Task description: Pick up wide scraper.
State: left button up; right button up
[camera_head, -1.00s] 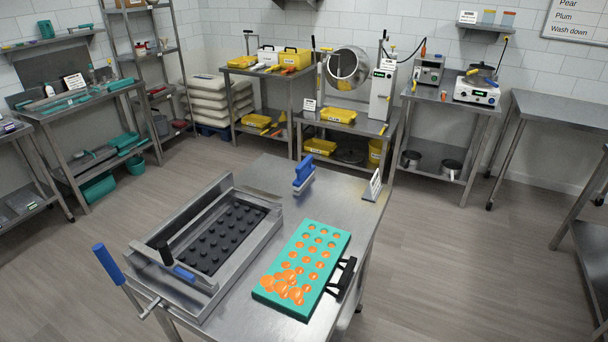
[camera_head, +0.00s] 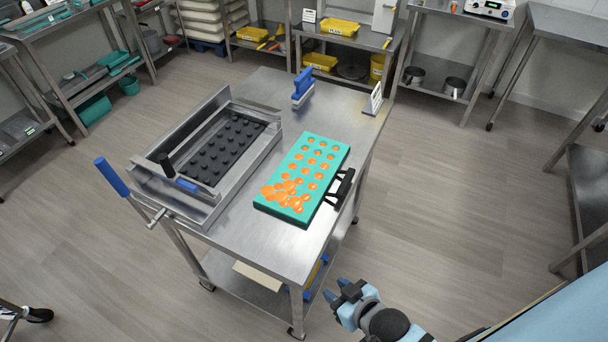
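A blue-handled scraper (camera_head: 303,86), which looks like the wide scraper, stands upright near the back edge of the steel table (camera_head: 262,222). Its pale lower edge rests on the tabletop. My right gripper (camera_head: 336,289) is at the bottom of the view, off the table's front right corner and far from the scraper. Its two blue fingertips are apart with nothing visible between them. My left gripper is not in view.
A teal mould (camera_head: 262,202) with orange gummy spread over it lies on the table, with a black handled piece (camera_head: 341,187) beside it. A steel depositor frame (camera_head: 270,145) fills the left side. A small sign (camera_head: 373,101) stands at the back right. Floor to the right is clear.

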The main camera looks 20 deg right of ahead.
aim_at(304, 84)
jog(key=k+j+u, duration=0.15)
jog(key=k+u, duration=0.35)
jog(key=k, duration=0.15)
jog(key=l+u, duration=0.15)
jog(key=u, duration=0.2)
jog(key=l+u, duration=0.15)
jog(key=u, duration=0.2)
jog(key=l+u, duration=0.1)
jog(key=u, duration=0.25)
jog(key=k+l, duration=0.1)
jog(key=l, duration=0.45)
jog(key=k+l, duration=0.1)
jog(key=l, duration=0.4)
jog(key=k+l, duration=0.1)
jog(key=l, duration=0.45)
jog(key=k+l, duration=0.1)
jog(key=l, duration=0.4)
jog(key=k+l, duration=0.1)
jog(key=l, duration=0.45)
jog(key=k+l, duration=0.1)
jog(key=l, duration=0.4)
